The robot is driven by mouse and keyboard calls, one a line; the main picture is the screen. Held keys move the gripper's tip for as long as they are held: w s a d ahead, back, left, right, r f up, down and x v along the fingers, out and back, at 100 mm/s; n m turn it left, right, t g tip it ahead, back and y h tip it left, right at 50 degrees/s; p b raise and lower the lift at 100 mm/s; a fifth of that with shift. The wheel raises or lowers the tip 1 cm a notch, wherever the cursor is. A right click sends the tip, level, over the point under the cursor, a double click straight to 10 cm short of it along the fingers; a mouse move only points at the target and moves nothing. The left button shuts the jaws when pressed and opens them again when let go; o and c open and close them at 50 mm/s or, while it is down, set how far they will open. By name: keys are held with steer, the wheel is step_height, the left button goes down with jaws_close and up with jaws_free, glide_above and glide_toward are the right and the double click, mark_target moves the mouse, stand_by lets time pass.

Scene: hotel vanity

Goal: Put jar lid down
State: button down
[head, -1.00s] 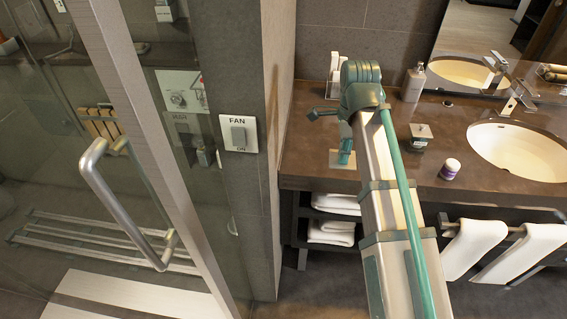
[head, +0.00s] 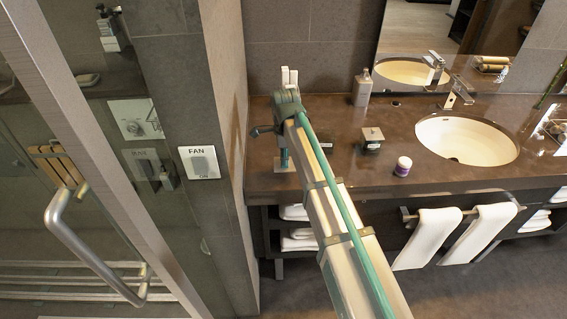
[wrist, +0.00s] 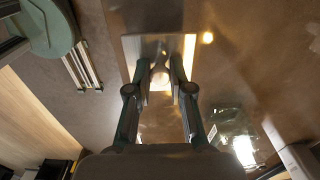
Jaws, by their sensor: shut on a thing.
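My gripper (head: 284,160) is at the left part of the dark counter. In the wrist view its two fingers (wrist: 160,74) are closed on a small round knob in the middle of a square, shiny plate, which looks like the jar lid (wrist: 132,52). In the head view the lid (head: 284,165) shows as a small pale square under my fingertips, level and close to the counter top. I cannot tell whether it touches the counter.
A purple-and-white small jar (head: 403,166) stands near the counter's front edge, with the sink (head: 466,141) to its right. A bottle (head: 362,88) and a white item (head: 289,78) stand at the back. A wall (head: 218,120) is close on the left.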

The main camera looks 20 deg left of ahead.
steer(key=shift+w+a+f, duration=0.2)
steer(key=shift+w+f, duration=0.1)
steer(key=shift+f, duration=0.05)
steer(key=shift+f+p, duration=0.55)
steer(key=shift+f, duration=1.15)
steer(key=shift+f, duration=0.2)
steer(key=c, duration=1)
jaws_free()
steer(key=shift+c, duration=0.2)
steer(key=shift+r, duration=0.1)
step_height(320, 180, up, 12)
steer(key=b, duration=0.2)
steer(key=shift+w+a+r+b, duration=0.1)
steer(key=shift+b, duration=0.3)
